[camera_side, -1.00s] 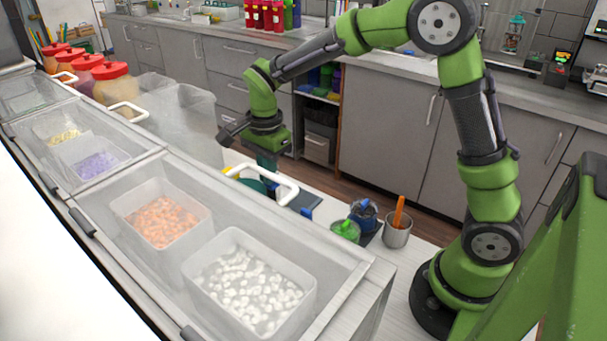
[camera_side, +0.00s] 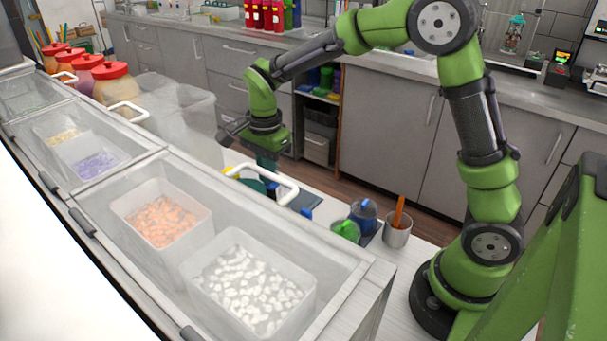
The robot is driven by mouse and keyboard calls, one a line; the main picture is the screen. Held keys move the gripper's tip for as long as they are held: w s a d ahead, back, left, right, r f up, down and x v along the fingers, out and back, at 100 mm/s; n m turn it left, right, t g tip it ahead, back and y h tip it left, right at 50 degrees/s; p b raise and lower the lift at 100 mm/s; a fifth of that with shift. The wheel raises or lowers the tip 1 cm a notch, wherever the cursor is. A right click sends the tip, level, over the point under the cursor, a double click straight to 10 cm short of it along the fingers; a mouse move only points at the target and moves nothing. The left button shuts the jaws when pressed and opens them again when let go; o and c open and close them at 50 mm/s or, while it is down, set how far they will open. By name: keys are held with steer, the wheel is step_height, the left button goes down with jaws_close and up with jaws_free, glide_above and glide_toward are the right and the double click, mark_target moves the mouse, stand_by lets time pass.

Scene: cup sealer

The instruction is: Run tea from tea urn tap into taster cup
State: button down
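My gripper (camera_side: 232,131) is the dark part at the end of my arm, left of centre in the side view, above the white counter behind the clear-covered topping case. It is small, and its fingers cannot be made out, so I cannot tell whether it is open, shut or holding something. A dark teal part (camera_side: 266,162) shows just below my wrist; I cannot tell what it is. I cannot pick out the tea urn, its tap or the taster cup. The case and its white handle hide part of the counter below my wrist.
The topping case (camera_side: 330,260) with several tubs fills the front left. A steel cup (camera_side: 397,236) with an orange-handled tool, a blue vessel (camera_side: 364,213) and a green one (camera_side: 346,231) stand near my base. Large clear bins (camera_side: 185,112) and red-lidded jars (camera_side: 115,82) stand left.

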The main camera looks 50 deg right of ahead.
steer(key=shift+s+f, duration=0.35)
steer(key=shift+f, duration=0.3)
step_height(320, 180, up, 15)
steer(key=shift+w+r, duration=0.2)
steer(key=shift+w, duration=0.15)
stand_by(0.9)
